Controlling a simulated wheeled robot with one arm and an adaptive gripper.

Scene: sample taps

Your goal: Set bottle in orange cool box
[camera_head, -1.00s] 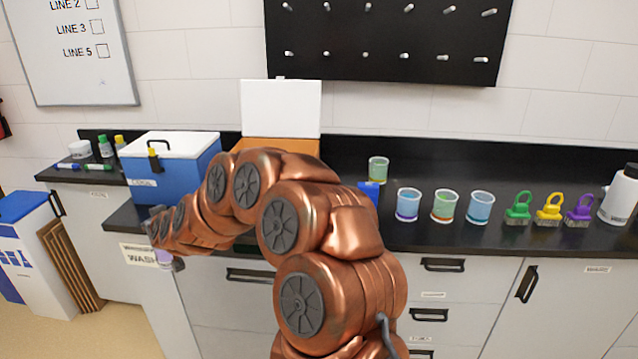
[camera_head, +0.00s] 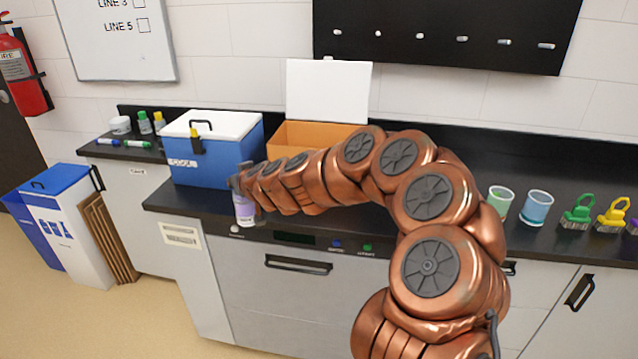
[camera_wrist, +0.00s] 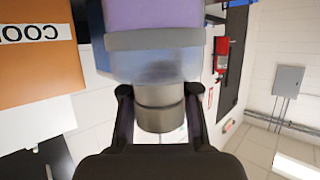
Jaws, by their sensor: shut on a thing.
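The bottle (camera_head: 244,208) is clear with a pale purple band and hangs upright from my gripper (camera_head: 240,180), just in front of the counter edge. In the wrist view my gripper (camera_wrist: 160,112) is shut on the grey neck of the bottle (camera_wrist: 155,60), whose body fills the top of that view. The orange cool box (camera_head: 300,138) stands on the counter to the right of the bottle, with its white lid (camera_head: 328,92) raised. My arm covers part of its front. It also shows in the wrist view (camera_wrist: 38,60) with lettering on it.
A blue cool box (camera_head: 215,160) with a shut white lid stands left of the orange one, close behind my gripper.

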